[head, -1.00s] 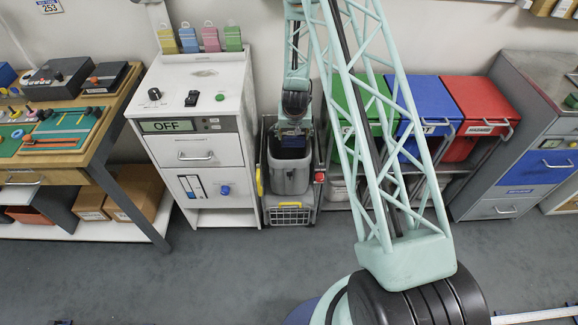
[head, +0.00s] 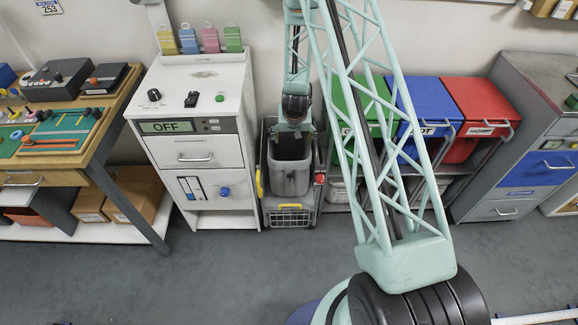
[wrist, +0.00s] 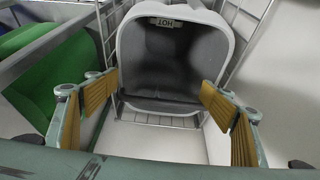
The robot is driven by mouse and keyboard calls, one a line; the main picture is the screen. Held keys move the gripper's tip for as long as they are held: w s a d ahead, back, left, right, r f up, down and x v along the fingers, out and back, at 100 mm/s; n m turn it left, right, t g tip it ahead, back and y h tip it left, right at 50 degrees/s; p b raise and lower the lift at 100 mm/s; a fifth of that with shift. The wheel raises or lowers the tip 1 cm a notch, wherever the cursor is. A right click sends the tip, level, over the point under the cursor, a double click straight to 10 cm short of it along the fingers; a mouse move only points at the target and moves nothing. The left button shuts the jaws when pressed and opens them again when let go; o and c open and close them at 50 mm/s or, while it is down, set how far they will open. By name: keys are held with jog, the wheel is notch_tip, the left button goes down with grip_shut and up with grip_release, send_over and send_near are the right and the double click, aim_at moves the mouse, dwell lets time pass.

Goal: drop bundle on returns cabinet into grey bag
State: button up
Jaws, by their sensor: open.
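The grey bag (head: 290,178) stands open-topped in a wheeled trolley between the white cabinet and the coloured bins. My gripper (head: 293,128) is over its mouth in the head view. In the wrist view the grey bag (wrist: 228,45) fills the middle, its mouth open, with a small label inside the rim. My gripper (wrist: 158,95) has its padded fingers spread wide with nothing between them. I cannot make out a bundle in either current view. The bag's dark inside is only partly visible, so I cannot tell what lies at its bottom.
The white cabinet (head: 195,110) with an OFF display is to the left. Green, blue (head: 425,105) and red (head: 480,105) bins stand to the right, then a metal cabinet (head: 530,150). The trolley's wire frame (wrist: 105,35) surrounds the bag. The front floor is clear.

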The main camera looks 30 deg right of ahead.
jog(key=shift+r, duration=0.1)
jog(key=v, duration=1.2)
dwell(0.5)
jog(key=shift+w, duration=0.1)
dwell(0.8)
